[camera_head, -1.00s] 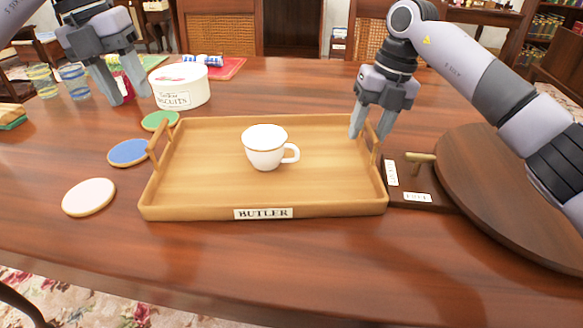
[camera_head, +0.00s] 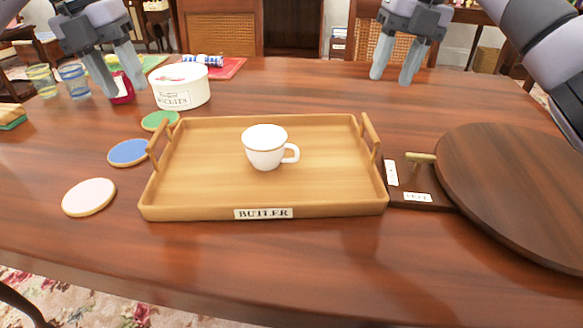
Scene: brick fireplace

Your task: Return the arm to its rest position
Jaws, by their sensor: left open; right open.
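My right gripper (camera_head: 393,76) is open and empty. It hangs in the air above the far right part of the table, beyond and apart from the tray's right handle. My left gripper (camera_head: 124,84) is open at the upper left, in front of a red jar (camera_head: 121,90), with nothing seen held in it. The wooden tray (camera_head: 215,205) marked BUTLER lies flat on the table. A white cup (camera_head: 263,151) stands upright inside it, its handle pointing right.
A round dark wooden board (camera_head: 515,190) with a labelled base lies at the right. A white biscuit tin (camera_head: 182,88), glasses (camera_head: 73,80), and white (camera_head: 89,197), blue (camera_head: 129,152) and green (camera_head: 160,119) coasters are at the left. The front table strip (camera_head: 300,255) is clear.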

